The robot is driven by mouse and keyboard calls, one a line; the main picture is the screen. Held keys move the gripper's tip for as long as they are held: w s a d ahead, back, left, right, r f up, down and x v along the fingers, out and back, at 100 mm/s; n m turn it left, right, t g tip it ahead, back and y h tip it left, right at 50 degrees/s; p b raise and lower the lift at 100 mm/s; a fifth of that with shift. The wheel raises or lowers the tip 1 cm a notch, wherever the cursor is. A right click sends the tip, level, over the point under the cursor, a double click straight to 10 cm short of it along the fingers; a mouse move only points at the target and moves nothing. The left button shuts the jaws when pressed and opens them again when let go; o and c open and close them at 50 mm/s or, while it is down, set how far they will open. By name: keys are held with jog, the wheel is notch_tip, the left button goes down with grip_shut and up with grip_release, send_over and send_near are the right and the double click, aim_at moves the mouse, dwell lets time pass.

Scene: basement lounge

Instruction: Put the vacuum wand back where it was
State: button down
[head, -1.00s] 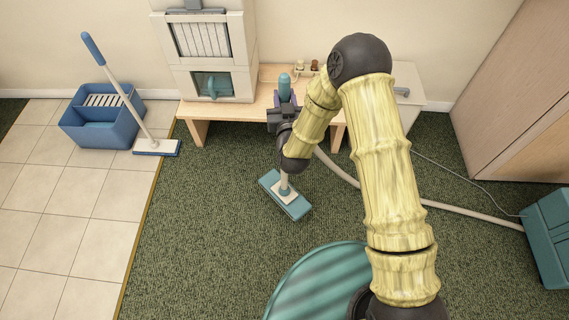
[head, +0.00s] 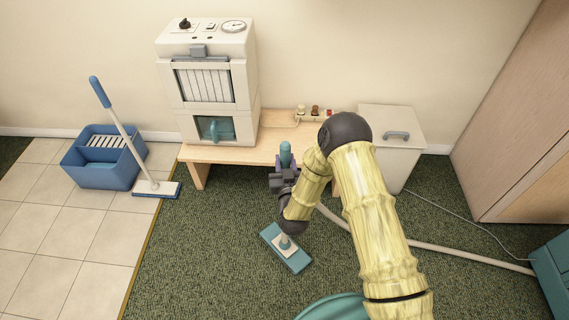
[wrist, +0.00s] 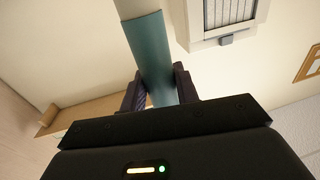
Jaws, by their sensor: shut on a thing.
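The vacuum wand has a teal handle (head: 285,153) and a teal floor head (head: 286,248) with a pale top. The floor head is on or just above the green carpet; I cannot tell which. My gripper (head: 284,178) is shut around the wand below the handle's top and holds it about upright, in front of the low wooden bench. In the wrist view, my gripper (wrist: 160,92) has its two dark fingers on either side of the teal grip (wrist: 152,62). My arm hides much of the wand's tube. A pale hose (head: 450,250) runs right to a teal vacuum body (head: 552,268).
A wooden bench (head: 205,153) carries a white cabinet-like machine (head: 207,90) and small bottles (head: 315,111). A white bin (head: 395,125) stands to its right. A blue bucket (head: 100,172) and mop (head: 122,125) stand on tiles at left. Carpet left of the wand is clear.

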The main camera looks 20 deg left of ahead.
jog(key=shift+d, duration=0.15)
jog(key=shift+f, duration=0.1)
jog(key=c, duration=1.1)
grip_release()
jog(key=shift+s, duration=0.1)
jog(key=shift+o, duration=0.2)
jog(key=b+v, duration=0.3)
jog(key=v, duration=0.8)
jog(key=shift+s+b, duration=0.35)
jog(key=shift+s, duration=0.1)
jog(key=shift+w+d, duration=0.1)
